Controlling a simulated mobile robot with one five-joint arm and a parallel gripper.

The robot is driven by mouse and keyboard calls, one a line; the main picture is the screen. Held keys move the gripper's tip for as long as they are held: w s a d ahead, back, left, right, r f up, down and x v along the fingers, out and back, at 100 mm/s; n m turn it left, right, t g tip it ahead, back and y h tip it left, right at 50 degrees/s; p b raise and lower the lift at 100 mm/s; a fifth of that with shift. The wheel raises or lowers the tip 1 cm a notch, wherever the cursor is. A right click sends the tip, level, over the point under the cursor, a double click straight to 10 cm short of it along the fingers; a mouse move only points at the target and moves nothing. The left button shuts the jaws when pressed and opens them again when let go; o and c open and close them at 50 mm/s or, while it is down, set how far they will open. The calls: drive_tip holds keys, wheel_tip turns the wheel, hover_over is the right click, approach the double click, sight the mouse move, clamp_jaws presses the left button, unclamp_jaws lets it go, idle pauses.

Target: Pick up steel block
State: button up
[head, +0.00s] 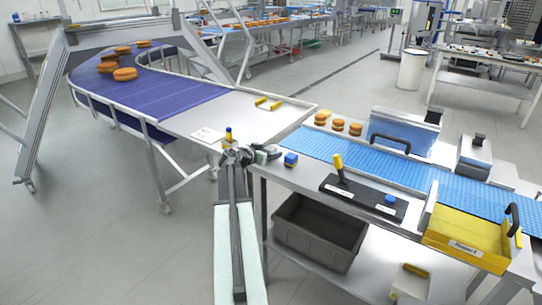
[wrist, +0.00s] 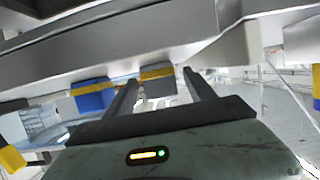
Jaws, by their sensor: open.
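A small grey block with a yellow band (wrist: 158,86), which looks like the steel block, shows in the wrist view beside the grey metal table edge. In the picture it lies between the two dark fingers of my gripper (wrist: 161,77), which are apart and not closed on it. I cannot tell how far beyond the fingertips it is. A blue block with a yellow band (wrist: 94,97) is left of it. In the head view my gripper (head: 258,155) is at the near table corner; I cannot make out the steel block there. A blue block (head: 290,160) stands right of it.
A blue conveyor (head: 310,145) runs right, with a black tool board (head: 345,195) and a yellow bin (head: 465,238) along its front. A grey crate (head: 318,235) sits below. A purple curved conveyor (head: 170,97) is left.

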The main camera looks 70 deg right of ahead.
drive_tip(key=shift+s+d+f, duration=0.1)
drive_tip(key=shift+d+f, duration=0.1)
drive_tip(key=shift+d, duration=0.25)
drive_tip(key=shift+a+r, duration=0.1)
clamp_jaws()
drive_tip(key=shift+r, duration=0.1)
